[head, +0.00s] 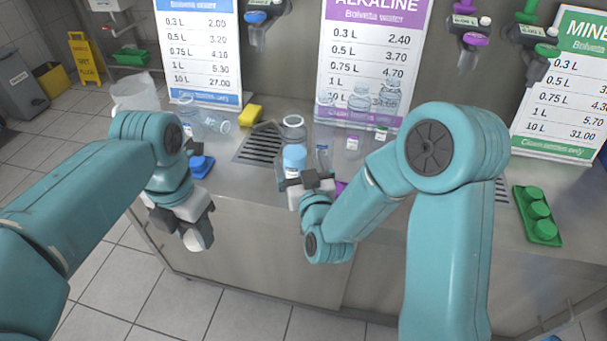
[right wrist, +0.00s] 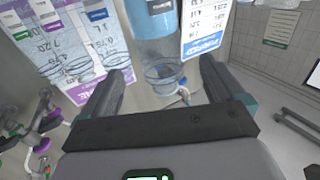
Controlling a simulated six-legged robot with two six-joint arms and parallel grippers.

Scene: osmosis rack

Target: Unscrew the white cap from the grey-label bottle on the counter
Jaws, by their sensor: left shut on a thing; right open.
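My left gripper (head: 188,233) hangs in front of the counter, away from the bottles. It is shut on a white rounded thing (head: 198,240); I cannot tell for sure whether it is the white cap. My right gripper (head: 303,184) is open at the counter's front edge, by a light-blue-topped container (head: 294,157). In the right wrist view, a blue-tinted container (right wrist: 154,24) with a dark label stands beyond the open fingers, with nothing between them. A slim bottle (head: 322,156) stands just right of it in the head view; its label colour is too small to tell.
Price signs stand behind.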

